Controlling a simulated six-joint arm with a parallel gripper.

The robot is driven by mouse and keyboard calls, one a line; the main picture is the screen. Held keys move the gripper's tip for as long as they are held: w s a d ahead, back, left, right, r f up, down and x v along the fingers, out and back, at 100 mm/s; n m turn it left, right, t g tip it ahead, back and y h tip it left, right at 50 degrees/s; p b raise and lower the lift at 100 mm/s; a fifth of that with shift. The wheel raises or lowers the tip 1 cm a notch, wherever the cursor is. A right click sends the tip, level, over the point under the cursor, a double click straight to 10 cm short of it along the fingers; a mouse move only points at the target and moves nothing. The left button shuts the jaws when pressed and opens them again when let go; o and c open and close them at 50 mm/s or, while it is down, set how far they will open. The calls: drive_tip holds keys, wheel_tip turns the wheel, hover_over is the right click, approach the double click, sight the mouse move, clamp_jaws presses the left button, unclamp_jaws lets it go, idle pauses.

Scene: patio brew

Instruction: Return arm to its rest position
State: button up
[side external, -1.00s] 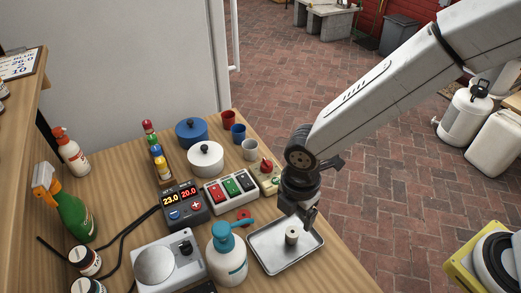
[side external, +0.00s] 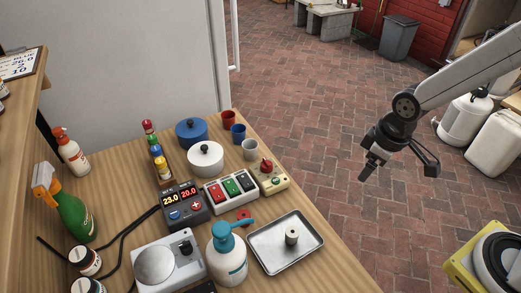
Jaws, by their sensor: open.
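My gripper (side external: 400,172) is up in the air to the right of the wooden table (side external: 325,268), over the brick floor. Its two fingers are spread apart with nothing between them. My arm reaches in from the upper right. A metal tray (side external: 265,256) lies at the table's right edge, with a small pale cylinder (side external: 292,236) standing in it. My gripper is clear of both.
The table holds a pump bottle (side external: 228,262), a switch box (side external: 230,188), a display unit (side external: 184,207), a blue pot (side external: 191,134), a white pot (side external: 205,160) and several cups. White canisters (side external: 465,122) stand on the floor at right. The floor between is open.

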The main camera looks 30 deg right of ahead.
drive_tip(key=d+m, duration=0.1)
drive_tip(key=s+d+m, duration=0.1)
drive_tip(key=d+m, duration=0.1)
drive_tip(key=s+d+m, duration=0.1)
drive_tip(key=m, duration=0.1)
drive_tip(key=shift+s+d+r+t, duration=0.2)
drive_tip(key=shift+d+r+t, duration=0.1)
drive_tip(key=shift+d+r, duration=0.1)
idle(1.2)
